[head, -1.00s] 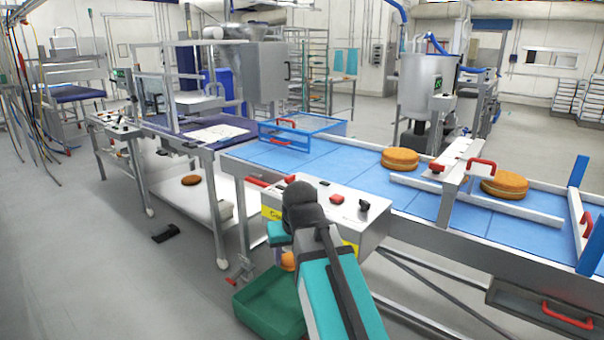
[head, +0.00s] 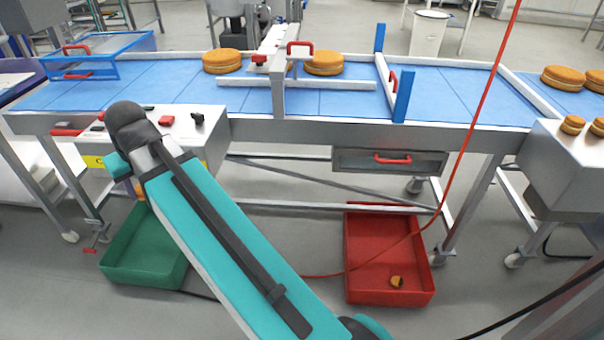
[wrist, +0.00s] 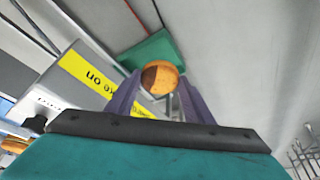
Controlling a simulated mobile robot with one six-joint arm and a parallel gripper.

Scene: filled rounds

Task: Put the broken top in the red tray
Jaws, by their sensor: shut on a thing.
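My gripper (wrist: 160,88) is shut on the broken top (wrist: 162,76), a round orange-brown piece with a darker patch on its face, held between the two fingertips. In the head view only a small orange bit of the top (head: 138,189) shows beside my arm, above the green tray; my arm hides most of the gripper. The red tray (head: 365,297) stands on the floor under the conveyor, well to the right of my gripper. A small brown-orange piece (head: 396,282) lies in its near right part.
The green tray (head: 125,272) stands on the floor at the left, below my gripper. A blue conveyor (head: 180,90) carries filled rounds (head: 222,61). A control box (head: 205,140) is close by my gripper.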

